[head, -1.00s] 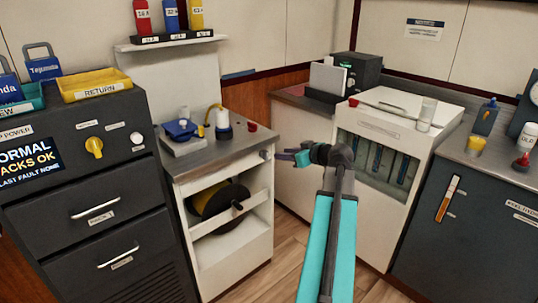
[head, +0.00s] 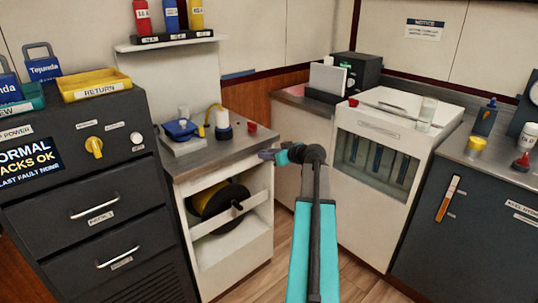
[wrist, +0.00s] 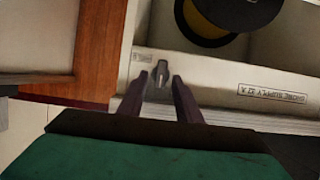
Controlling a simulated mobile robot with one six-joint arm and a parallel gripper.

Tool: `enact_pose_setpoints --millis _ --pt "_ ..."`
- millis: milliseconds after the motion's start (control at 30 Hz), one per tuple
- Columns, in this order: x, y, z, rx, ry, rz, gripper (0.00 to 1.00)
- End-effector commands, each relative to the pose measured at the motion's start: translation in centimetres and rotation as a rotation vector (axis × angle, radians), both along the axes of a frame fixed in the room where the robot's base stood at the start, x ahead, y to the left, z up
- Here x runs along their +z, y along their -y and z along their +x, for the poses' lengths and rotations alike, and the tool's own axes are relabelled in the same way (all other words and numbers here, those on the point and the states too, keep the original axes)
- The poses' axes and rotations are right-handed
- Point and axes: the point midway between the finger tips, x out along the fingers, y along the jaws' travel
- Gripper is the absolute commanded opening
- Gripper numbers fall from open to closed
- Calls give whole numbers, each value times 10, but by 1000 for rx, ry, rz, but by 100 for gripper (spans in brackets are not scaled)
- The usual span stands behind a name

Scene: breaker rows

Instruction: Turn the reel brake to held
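The reel brake shows in the wrist view as a small dark grey knob (wrist: 162,79) with a pale line, on the pale top rail of the reel cabinet. My gripper (wrist: 160,74) is open, with one finger on each side of the knob in that view. The fingertips look close to it, and I cannot tell whether they touch. In the head view my gripper (head: 266,154) is at the right end of the rail and hides the knob. The cable reel (head: 220,204), black with yellow, sits in the cabinet below the rail.
A grey drawer unit (head: 90,198) stands left. A white glass-fronted cabinet (head: 397,121) stands right. Wooden floor lies between.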

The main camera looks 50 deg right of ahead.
Motion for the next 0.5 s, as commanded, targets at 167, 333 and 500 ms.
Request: enact_pose_setpoints --millis 167,333,500 --pt "0 0 0 0 0 0 30" --pt "0 0 0 1 0 0 1" --pt "0 0 0 1 0 0 0"
